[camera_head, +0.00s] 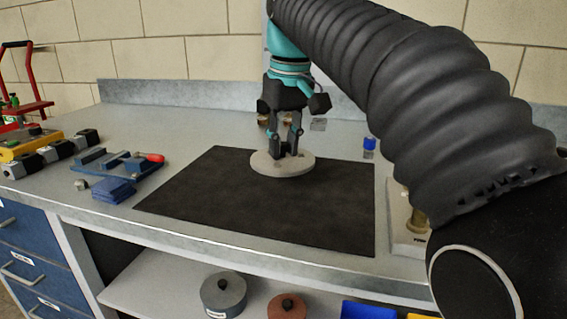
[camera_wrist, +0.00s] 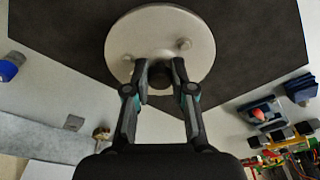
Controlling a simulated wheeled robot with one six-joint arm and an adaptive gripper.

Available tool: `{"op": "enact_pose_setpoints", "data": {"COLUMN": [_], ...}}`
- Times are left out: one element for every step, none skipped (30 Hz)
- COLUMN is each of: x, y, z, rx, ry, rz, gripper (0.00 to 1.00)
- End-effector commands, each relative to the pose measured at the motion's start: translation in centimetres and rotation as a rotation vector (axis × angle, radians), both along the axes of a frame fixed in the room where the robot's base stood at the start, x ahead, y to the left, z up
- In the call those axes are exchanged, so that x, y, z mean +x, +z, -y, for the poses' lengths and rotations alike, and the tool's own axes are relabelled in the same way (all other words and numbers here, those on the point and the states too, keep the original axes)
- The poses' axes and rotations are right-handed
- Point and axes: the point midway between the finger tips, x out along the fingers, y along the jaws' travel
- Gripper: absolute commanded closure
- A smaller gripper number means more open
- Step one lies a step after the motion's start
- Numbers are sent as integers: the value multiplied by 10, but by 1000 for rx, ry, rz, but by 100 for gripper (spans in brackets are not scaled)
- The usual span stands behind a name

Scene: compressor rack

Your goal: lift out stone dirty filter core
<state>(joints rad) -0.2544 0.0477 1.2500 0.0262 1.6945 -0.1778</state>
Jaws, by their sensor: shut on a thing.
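My gripper (camera_head: 290,152) points down with its fingers shut on the dark central knob (camera_wrist: 158,82) of a pale, stone-coloured round cover (camera_head: 267,167). The cover also shows in the wrist view (camera_wrist: 160,25), with two small pale studs on its face. It is level over the far part of the black mat (camera_head: 290,215); I cannot tell whether it rests on the mat or hangs just above. No part that I can clearly identify as the dirty filter core shows.
A pale stand with a brass post (camera_head: 418,221) is partly hidden behind my arm. Blue blocks (camera_head: 113,190) lie left. A grey lidded canister (camera_head: 223,296) and a reddish one (camera_head: 287,308) sit on the lower shelf.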

Motion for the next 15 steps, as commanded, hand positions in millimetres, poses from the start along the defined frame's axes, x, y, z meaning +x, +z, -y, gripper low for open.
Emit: {"op": "enact_pose_setpoints", "data": {"x": [-1,-1,-1,-1,-1,-1,-1,-1,-1,-1,-1,-1,0,0,0], "y": [-3,-6,-11,-16,-20,-26,-30,-33,-36,-38,-39,-40,-40,-40,-40], "z": [-1,-1,-1,-1,-1,-1,-1,-1,0,0,0,0,0,0,0], "rx": [0,0,0,-1,0,-1,-1,0,0,0,0,0,0,0,0], "ry": [1,1,0,0,0,0,0,0,0,0,0,0,0,0,0], "rz": [1,0,-1,-2,-1,-2,-2,-1,-1,0,0,1,1,1,1], "gripper": [100,100,100,100,100,100,100,100,100,100,100,100,100,100,100]}}
